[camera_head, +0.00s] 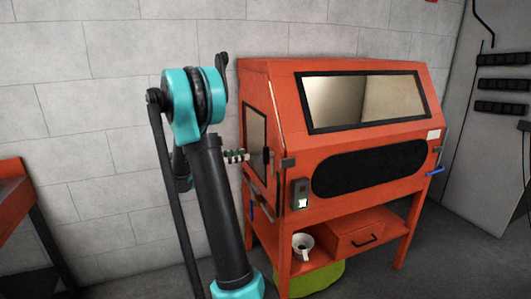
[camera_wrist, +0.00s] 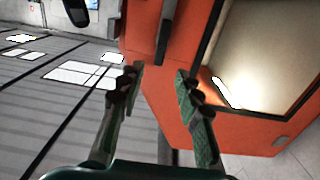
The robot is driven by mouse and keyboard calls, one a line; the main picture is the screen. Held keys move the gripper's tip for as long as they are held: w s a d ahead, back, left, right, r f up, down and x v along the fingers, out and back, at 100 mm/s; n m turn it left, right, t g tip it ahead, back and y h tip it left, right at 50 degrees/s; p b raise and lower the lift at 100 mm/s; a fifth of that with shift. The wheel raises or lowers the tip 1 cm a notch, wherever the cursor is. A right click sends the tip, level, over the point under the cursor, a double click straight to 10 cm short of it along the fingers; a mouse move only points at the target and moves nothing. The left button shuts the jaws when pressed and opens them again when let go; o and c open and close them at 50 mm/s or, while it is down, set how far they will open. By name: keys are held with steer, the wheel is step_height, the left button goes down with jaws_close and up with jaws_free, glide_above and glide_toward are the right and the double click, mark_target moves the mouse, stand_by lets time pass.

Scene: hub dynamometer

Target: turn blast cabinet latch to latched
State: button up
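The orange blast cabinet (camera_head: 290,110) stands against the wall, with a dark-framed window in its left side. A small dark part (camera_head: 266,156), which looks like the latch, sits on the left side near the front edge, just right of my gripper (camera_head: 238,156). In the wrist view, a black bar (camera_wrist: 167,28) on the orange cabinet side (camera_wrist: 142,25) may be this latch; I cannot tell its turned position. My gripper's fingers (camera_wrist: 158,80) are spread apart with nothing between them. The bar shows beyond the fingertips, apart from them.
A white cup (camera_head: 303,246) and a drawer (camera_head: 356,237) are under the cabinet, above a green round object (camera_head: 318,280). A small grey box (camera_head: 300,194) is on the cabinet front. An orange bench (camera_head: 12,205) stands at far left. Floor between is clear.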

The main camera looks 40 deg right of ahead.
mark_target(266, 151)
steer(key=x, duration=1)
steer(key=shift+s+d, duration=0.15)
steer(key=shift+d, duration=0.1)
jaws_close()
